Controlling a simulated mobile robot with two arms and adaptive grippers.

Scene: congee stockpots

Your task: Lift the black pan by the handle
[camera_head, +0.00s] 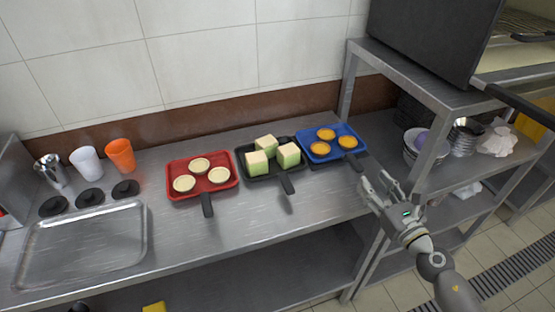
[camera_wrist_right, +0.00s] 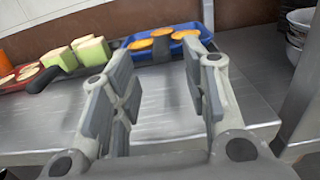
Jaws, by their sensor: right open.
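The black pan (camera_head: 252,172) sits on the steel counter between two other pans, with green-and-cream cubes (camera_head: 266,143) in it. Its dark handle (camera_head: 287,184) points toward the counter's front edge. In the right wrist view the cubes (camera_wrist_right: 93,52) and the black handle (camera_wrist_right: 43,80) show at the left. My right gripper (camera_head: 382,183) is open and empty, to the right of the black pan and in front of the blue pan, near the counter's right end. In the wrist view its open fingers (camera_wrist_right: 165,95) frame bare counter and the blue pan's handle. My left gripper is not in view.
A red pan (camera_head: 188,190) with pale tarts lies left of the black pan. A blue pan (camera_head: 314,153) with orange tarts lies right of it. A tray (camera_head: 82,243), cups and black lids are at the left. A steel shelf (camera_head: 405,72) stands at the right.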

